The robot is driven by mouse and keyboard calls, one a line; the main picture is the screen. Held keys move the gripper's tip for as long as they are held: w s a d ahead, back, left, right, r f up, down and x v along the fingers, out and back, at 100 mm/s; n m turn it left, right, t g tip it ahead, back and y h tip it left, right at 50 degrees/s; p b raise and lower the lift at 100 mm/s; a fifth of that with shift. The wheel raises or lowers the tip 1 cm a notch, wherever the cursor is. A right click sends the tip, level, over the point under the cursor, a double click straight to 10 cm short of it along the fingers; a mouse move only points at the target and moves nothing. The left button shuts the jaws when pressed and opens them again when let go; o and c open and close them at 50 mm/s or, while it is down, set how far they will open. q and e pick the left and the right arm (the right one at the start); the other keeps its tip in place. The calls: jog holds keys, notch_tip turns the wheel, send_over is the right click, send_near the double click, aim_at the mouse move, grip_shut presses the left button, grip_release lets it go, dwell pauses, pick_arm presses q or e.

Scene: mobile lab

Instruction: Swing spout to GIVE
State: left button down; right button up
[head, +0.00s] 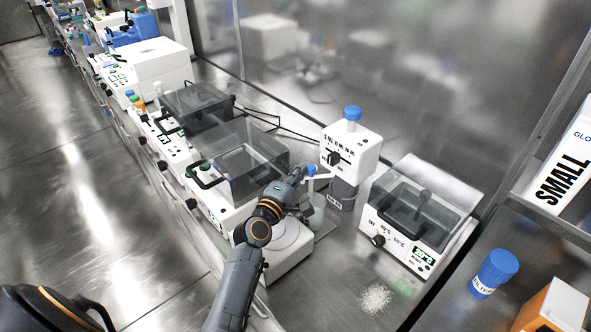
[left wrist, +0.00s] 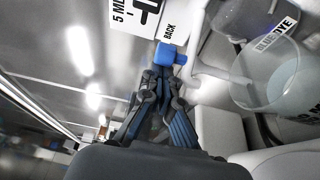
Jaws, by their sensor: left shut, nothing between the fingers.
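In the left wrist view the blue tip (left wrist: 166,55) sits near a "BACK" label (left wrist: 169,33), and the white spout (left wrist: 208,70) runs toward a clear beaker (left wrist: 272,78). No "GIVE" label is readable. My left gripper (head: 303,176) is shut and empty, with its fingertips (left wrist: 160,74) close at the blue tip; contact cannot be told. My right gripper is not in view.
A white round-topped device (head: 275,250) lies under my left arm. A lidded heater (head: 420,215) stands right of the dispenser, and lidded units (head: 235,165) stand left. White powder (head: 375,299) lies on the bench. A blue-capped bottle (head: 494,272) is at right.

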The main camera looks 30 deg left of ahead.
aim_at(313, 172)
pick_arm(q)
jog(key=shift+s+d+r+p, duration=0.15)
jog(key=shift+s+d+p, duration=0.55)
jog(key=shift+s+d, duration=0.5)
jog(key=shift+d, duration=0.35)
jog(key=shift+s+d+f+p, duration=0.15)
jog(key=shift+d+f+p, duration=0.1)
jog(key=shift+p, duration=0.2)
